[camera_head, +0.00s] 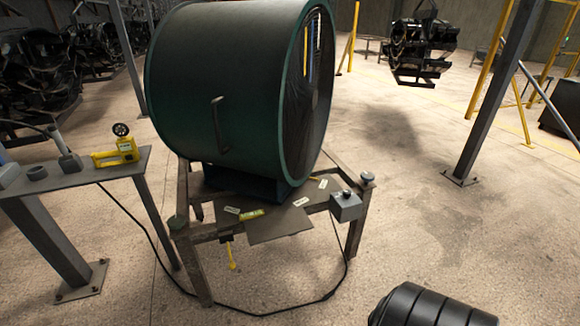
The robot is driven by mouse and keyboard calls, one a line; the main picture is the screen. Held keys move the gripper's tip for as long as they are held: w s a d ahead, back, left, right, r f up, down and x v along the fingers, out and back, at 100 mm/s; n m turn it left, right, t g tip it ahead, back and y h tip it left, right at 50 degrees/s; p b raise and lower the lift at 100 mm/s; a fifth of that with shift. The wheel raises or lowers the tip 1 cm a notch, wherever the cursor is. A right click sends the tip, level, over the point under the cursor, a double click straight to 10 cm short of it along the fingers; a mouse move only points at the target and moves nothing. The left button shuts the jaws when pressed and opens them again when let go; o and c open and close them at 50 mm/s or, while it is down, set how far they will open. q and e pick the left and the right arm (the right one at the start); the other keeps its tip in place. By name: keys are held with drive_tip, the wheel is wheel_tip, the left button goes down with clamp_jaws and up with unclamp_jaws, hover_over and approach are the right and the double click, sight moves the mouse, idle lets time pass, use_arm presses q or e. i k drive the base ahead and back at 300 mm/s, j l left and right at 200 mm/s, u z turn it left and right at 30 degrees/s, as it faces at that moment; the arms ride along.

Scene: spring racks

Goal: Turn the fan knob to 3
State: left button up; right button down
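A large dark green drum fan (225,85) stands on a metal frame stand (195,265), its open grille side facing right. A small grey control box (345,207) is fixed at the stand's front right corner. A small dark knob (346,193) shows on top of the box; its setting and any numbers are too small to read. Neither of my grippers is in view, so nothing shows them touching the fan or the box.
A side table (95,172) at left holds a yellow handheld device (116,152). A black cable (270,313) loops on the floor around the stand. A black ribbed cylinder (430,307) shows at the bottom right. The floor right of the stand is clear up to a post (490,100).

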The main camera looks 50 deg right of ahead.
sight(347, 194)
drive_tip(key=z, duration=1.25)
drive_tip(key=i+l, duration=0.1)
drive_tip(key=l, duration=0.15)
drive_tip(key=i+l, duration=0.1)
drive_tip(key=l, duration=0.15)
drive_tip(key=u, duration=0.05)
